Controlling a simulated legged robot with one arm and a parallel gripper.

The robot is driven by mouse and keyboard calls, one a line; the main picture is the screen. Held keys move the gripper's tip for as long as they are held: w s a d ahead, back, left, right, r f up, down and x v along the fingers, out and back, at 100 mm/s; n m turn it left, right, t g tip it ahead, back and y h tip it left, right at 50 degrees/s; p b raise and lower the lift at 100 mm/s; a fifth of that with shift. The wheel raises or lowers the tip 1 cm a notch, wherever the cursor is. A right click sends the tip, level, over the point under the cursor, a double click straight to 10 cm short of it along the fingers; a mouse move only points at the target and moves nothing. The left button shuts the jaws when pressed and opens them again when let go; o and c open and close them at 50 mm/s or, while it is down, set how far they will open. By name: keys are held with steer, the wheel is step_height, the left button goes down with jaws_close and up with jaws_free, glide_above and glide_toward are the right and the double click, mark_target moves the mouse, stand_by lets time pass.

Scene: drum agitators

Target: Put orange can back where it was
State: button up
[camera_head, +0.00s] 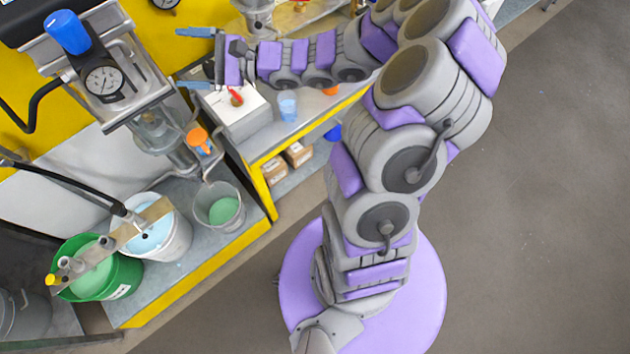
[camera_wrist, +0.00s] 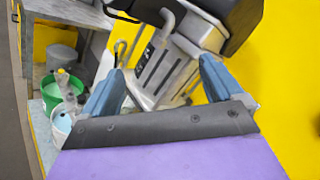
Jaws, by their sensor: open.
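A small orange object (camera_head: 330,91), possibly the orange can, shows at the edge of the grey bench below my arm, mostly hidden, so I cannot tell its shape. Another orange piece (camera_head: 197,137) sits beside the glass bowl of the gauge unit; it looks like a cap or handle. My gripper (camera_head: 194,58) is open and empty, with its blue fingers spread toward the yellow wall, right of the pressure gauge (camera_head: 104,82). In the wrist view, my open gripper (camera_wrist: 160,82) has a grey metal machine (camera_wrist: 165,70) beyond its fingers. No orange can is clear in the wrist view.
A white box (camera_head: 240,112) with a red-handled item and a blue cup (camera_head: 288,106) stand on the bench. Open floor (camera_head: 530,200) lies right.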

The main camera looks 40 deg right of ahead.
steer(key=s+a+n+g+h, duration=0.1)
steer(key=s+a+n+g, duration=0.5)
steer(key=s, duration=0.4)
steer(key=s+a+n+g+h, duration=0.1)
steer(key=s+a+n+g, duration=0.55)
steer(key=s, duration=0.45)
steer(key=s+d+f+n+g+h, duration=0.2)
steer(key=s+d+f+n+h, duration=0.15)
steer(key=s+h, duration=0.4)
steer(key=s+d+n+t+h, duration=0.1)
steer(key=s+d+h, duration=0.4)
steer(key=d, duration=0.9)
steer(key=shift+s+r, duration=0.15)
steer(key=shift+s, duration=1.25)
steer(key=shift+a+h, duration=0.1)
steer(key=shift+h, duration=0.15)
